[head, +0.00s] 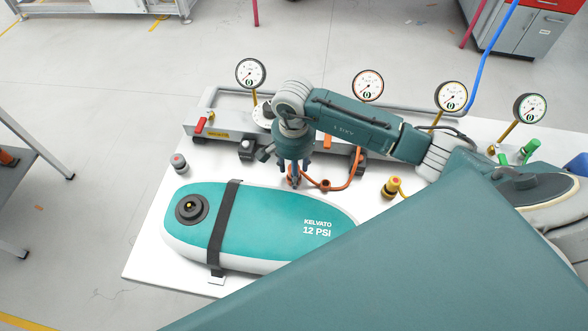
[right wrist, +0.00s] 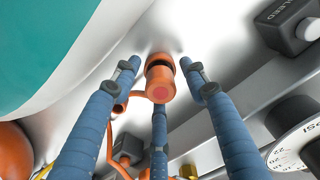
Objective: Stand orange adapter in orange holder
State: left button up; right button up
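An orange adapter (right wrist: 160,80) with a dark band stands on the white tabletop between the fingers of my right gripper (right wrist: 159,75) in the right wrist view. Its blue fingers are around it, with small gaps visible at the left and right fingers; contact at the third is unclear. In the head view my right gripper (head: 294,180) points down at the board's far edge and mostly hides the adapter. An orange hose (head: 356,168) runs from there to the rear rail, past another orange piece (head: 325,184). I cannot tell which part is the orange holder. My left gripper is out of view.
A teal inflatable board (head: 270,215) with a black strap lies in front. Several gauges, such as one at far left (head: 251,73), stand along the rear rail. A "BLEED" block (right wrist: 290,25) is nearby.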

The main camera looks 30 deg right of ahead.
jog(key=shift+r, duration=0.3)
notch_tip(320, 180, up, 10)
jog(key=b, duration=0.3)
jog(key=shift+a+r, duration=0.1)
jog(key=shift+r, duration=0.15)
jog(key=shift+s+r+b, duration=0.1)
jog(key=shift+r+b, duration=0.2)
jog(key=shift+r, duration=0.3)
